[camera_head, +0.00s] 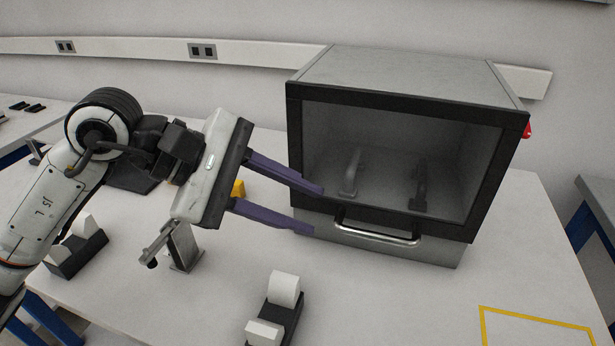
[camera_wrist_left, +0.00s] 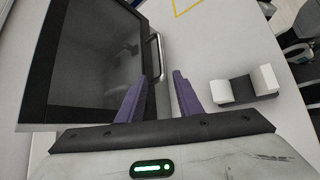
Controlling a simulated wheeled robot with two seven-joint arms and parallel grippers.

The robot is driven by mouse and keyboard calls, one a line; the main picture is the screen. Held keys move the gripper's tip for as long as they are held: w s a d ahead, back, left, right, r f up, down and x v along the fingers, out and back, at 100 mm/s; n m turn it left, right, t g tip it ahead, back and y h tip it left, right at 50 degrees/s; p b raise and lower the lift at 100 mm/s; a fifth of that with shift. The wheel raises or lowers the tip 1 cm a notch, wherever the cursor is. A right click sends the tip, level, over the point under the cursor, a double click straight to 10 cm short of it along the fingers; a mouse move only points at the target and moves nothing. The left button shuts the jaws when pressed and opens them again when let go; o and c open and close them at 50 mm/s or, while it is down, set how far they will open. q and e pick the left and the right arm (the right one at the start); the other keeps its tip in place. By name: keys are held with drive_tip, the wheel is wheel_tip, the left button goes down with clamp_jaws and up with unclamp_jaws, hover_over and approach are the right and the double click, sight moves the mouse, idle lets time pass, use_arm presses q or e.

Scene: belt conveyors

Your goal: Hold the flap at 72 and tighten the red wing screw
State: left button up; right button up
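A grey box (camera_head: 405,68) stands on the table, with a black-framed see-through flap (camera_head: 395,105) across its front. The flap appears closed, and a metal bar handle (camera_head: 378,236) runs along its lower edge. The red wing screw (camera_head: 527,130) shows partly at the box's right side, the rest hidden behind the frame. My left gripper (camera_head: 317,210) is open and empty, its purple fingers pointing at the handle's left end. In the left wrist view the handle (camera_wrist_left: 157,58) lies just beyond the gap between the fingertips (camera_wrist_left: 160,76). My right gripper is out of view.
A black holder with white blocks (camera_head: 283,290) stands in front of the box, and a similar one (camera_head: 75,250) stands at left. A grey metal stand (camera_head: 183,248) and a yellow block (camera_head: 238,188) are close to my left gripper. A yellow outline (camera_head: 535,318) marks clear table at right.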

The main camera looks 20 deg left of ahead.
sight(355, 231)
use_arm(q)
drive_tip(key=x, duration=0.3)
drive_tip(key=p+x, duration=0.1)
drive_tip(key=x, duration=0.4)
drive_tip(key=shift+s+d+f, duration=0.15)
drive_tip(key=shift+d+f, duration=0.05)
drive_tip(key=shift+d, duration=0.15)
drive_tip(key=shift+w+d+f, duration=0.25)
drive_tip(key=shift+d+f, duration=0.1)
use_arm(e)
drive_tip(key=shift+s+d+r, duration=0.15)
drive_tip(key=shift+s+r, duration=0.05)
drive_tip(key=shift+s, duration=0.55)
use_arm(q)
clamp_jaws()
